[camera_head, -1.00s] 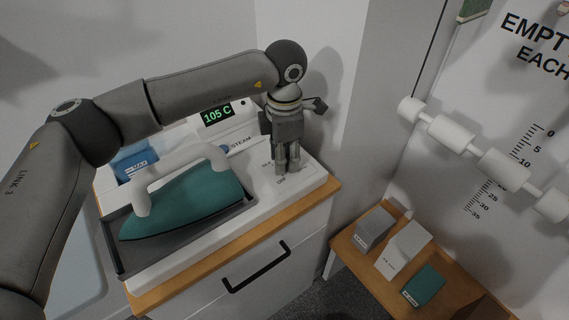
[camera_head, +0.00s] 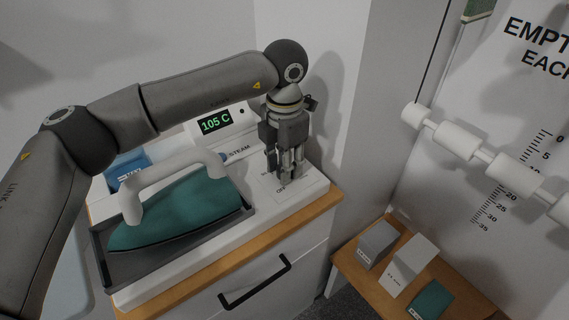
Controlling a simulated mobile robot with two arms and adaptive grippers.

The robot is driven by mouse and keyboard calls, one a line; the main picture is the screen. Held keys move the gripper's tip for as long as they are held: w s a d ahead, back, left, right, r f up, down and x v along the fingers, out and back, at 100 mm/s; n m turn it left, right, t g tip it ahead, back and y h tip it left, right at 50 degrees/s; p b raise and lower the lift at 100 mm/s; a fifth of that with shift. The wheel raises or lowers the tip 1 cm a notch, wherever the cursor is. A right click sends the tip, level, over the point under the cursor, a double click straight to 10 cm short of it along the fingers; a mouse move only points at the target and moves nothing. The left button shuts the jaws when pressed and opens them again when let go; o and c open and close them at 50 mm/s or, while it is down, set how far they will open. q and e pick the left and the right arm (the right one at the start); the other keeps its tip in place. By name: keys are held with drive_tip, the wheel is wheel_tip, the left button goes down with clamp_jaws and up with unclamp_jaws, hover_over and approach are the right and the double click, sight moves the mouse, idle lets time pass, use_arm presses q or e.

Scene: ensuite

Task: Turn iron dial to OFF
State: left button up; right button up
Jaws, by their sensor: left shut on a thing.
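The iron station (camera_head: 296,204) is a white base on a wooden-topped cabinet, with a display (camera_head: 215,123) reading 105 C. A teal iron (camera_head: 180,212) with a white handle (camera_head: 172,170) rests in its grey tray. My left gripper (camera_head: 288,176) points down at the right end of the base, over the printed dial labels (camera_head: 280,189). It is shut on the dial, which is mostly hidden by the fingers. The dial's exact setting cannot be read. My right gripper is not in view.
A blue container (camera_head: 130,168) stands behind the iron. A wall is close behind the gripper on the right. A low wooden shelf (camera_head: 369,285) with several small boxes and a white roller rail (camera_head: 448,134) lie farther right. The cabinet has a black handle (camera_head: 255,283).

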use_arm(q)
drive_tip(key=shift+w+r, duration=0.1)
drive_tip(key=o, duration=1)
drive_tip(key=shift+o, duration=0.2)
wheel_tip(320, 180, up, 12)
